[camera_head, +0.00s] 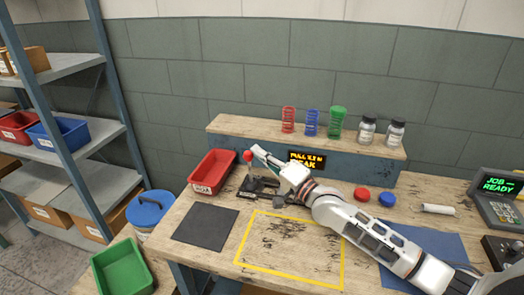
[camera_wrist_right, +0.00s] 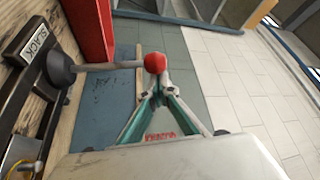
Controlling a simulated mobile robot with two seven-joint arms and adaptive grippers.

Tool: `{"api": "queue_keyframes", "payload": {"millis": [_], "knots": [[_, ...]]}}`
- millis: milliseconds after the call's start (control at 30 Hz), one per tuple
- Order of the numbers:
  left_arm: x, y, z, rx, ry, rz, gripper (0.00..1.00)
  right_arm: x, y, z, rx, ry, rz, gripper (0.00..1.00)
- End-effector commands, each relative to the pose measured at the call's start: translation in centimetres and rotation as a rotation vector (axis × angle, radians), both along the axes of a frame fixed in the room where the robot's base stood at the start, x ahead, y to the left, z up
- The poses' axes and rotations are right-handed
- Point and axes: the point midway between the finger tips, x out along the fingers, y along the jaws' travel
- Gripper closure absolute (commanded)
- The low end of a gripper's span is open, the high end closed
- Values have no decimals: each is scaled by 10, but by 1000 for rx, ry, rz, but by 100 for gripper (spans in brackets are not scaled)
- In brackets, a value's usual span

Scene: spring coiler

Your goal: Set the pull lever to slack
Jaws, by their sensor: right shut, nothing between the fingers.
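The pull lever has a red ball knob (camera_head: 248,156) on a metal rod, on a dark mount at the back of the workbench. In the right wrist view the knob (camera_wrist_right: 155,63) is just beyond the fingertips, and the rod runs left to a dark round pivot beside a "SLACK" label (camera_wrist_right: 39,45). My right gripper (camera_head: 258,150) is shut and empty, with its tips close to the knob; they also show in the right wrist view (camera_wrist_right: 158,86). I cannot tell whether they touch it. My left gripper is not in view.
A red bin (camera_head: 213,172) stands left of the lever. A small display (camera_head: 307,160) is on the shelf front behind my right arm. Springs and jars stand on the raised shelf (camera_head: 225,122). A dark mat (camera_head: 205,229) and a yellow-outlined area (camera_head: 290,268) lie clear in front.

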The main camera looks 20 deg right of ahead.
Motion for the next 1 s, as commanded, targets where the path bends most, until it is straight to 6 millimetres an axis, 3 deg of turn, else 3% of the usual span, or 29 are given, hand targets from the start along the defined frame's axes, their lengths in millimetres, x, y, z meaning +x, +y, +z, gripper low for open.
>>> {"api": "queue_keyframes", "payload": {"millis": [400,1000], "knots": [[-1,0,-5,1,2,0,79,-27,18,-7,-64,-90,1,100],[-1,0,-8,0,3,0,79,-33,24,-11,-96,-133,3,100]]}}
